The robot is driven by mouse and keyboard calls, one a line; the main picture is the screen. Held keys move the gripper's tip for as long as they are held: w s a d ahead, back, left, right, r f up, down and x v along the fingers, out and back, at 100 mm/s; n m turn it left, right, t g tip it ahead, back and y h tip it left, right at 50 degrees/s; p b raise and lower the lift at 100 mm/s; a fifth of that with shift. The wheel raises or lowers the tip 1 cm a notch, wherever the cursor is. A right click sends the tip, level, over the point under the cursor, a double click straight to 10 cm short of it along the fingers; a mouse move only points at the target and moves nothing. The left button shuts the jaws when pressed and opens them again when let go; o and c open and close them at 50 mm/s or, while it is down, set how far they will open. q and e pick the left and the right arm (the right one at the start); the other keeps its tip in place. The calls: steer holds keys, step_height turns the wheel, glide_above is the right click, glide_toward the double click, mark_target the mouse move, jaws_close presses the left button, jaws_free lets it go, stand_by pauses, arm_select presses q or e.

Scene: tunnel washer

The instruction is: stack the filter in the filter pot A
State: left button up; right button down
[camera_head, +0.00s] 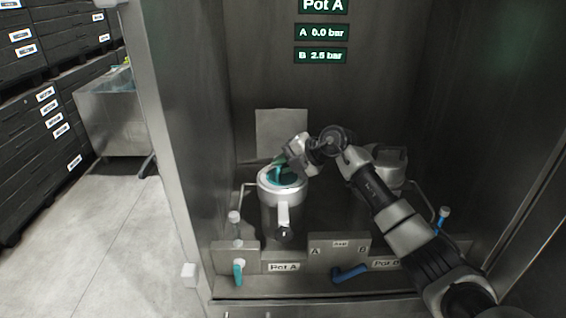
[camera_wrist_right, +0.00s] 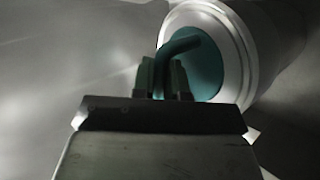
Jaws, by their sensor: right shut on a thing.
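Filter pot A (camera_head: 267,187) is an open metal cylinder standing at the left inside the cabinet, above the "Pot A" label. The teal filter (camera_head: 287,180) shows inside its mouth, with a bent handle on top. My right gripper (camera_head: 284,162) is over the pot's mouth, shut on that handle. In the right wrist view the fingers (camera_wrist_right: 165,80) close around the teal handle (camera_wrist_right: 183,45), and the filter's round teal top (camera_wrist_right: 208,72) lies within the pot's pale rim (camera_wrist_right: 245,50). How deep the filter sits is hidden. My left gripper is not in view.
Pot B (camera_head: 391,165) stands to the right, partly behind my right arm. A blue valve handle (camera_head: 350,273) and a teal one (camera_head: 238,273) are on the front panel. The cabinet's left post (camera_head: 165,130) borders the opening. Screens read A 0.0 bar and B 2.5 bar.

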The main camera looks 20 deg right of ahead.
steer(key=shift+f, duration=0.25)
steer(key=c, duration=1.1)
jaws_free()
steer(key=shift+c, duration=0.2)
steer(key=shift+r, duration=0.15)
steer(key=shift+s+d+r, duration=0.1)
steer(key=shift+d+r, duration=0.1)
steer(key=b+v, duration=0.4)
steer(key=v, duration=0.7)
steer(key=shift+s+d+r+b, duration=0.2)
steer(key=shift+s+b, duration=0.05)
steer(key=shift+b, duration=0.15)
steer(key=shift+f, duration=0.15)
